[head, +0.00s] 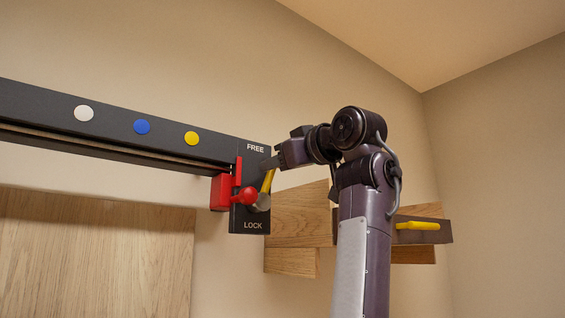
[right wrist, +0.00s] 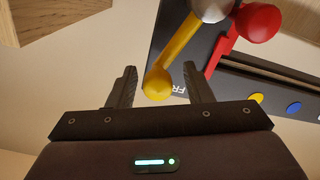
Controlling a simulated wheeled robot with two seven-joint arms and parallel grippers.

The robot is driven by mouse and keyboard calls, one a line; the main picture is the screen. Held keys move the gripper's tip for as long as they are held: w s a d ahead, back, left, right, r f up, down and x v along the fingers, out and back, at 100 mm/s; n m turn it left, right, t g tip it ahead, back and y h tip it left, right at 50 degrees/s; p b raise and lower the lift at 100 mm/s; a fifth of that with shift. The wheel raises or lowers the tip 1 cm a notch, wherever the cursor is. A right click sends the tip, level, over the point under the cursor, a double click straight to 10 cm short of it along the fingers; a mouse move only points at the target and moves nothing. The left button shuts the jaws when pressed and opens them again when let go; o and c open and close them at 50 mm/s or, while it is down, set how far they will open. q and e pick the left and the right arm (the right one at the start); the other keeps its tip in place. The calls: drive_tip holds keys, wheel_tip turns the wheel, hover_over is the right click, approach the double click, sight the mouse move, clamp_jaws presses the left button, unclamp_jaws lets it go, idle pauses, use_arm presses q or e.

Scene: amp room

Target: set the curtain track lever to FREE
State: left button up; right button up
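The yellow lever (head: 268,182) is on the dark end plate (head: 249,224) of the curtain track, on a round grey pivot. It points up and leans slightly right, with its upper end below and right of the word FREE. LOCK is printed at the plate's bottom. My right gripper (head: 273,163) is at the lever's upper end. In the right wrist view, the fingers of my right gripper (right wrist: 160,80) are apart, and the rounded end of the yellow lever (right wrist: 158,84) lies between them with gaps beside it. My left gripper is not in view.
A red block with a ball knob (head: 248,195) sits just left of the lever. The dark track (head: 60,113) runs left, with white, blue and yellow discs. Behind my right arm are wooden boards (head: 292,262) and a dark bar with a yellow handle (head: 418,226).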

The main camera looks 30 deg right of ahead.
drive_tip(key=s+b, duration=0.4)
drive_tip(key=s, duration=0.3)
drive_tip(key=shift+s+d, duration=0.3)
drive_tip(key=shift+s, duration=0.1)
idle(0.3)
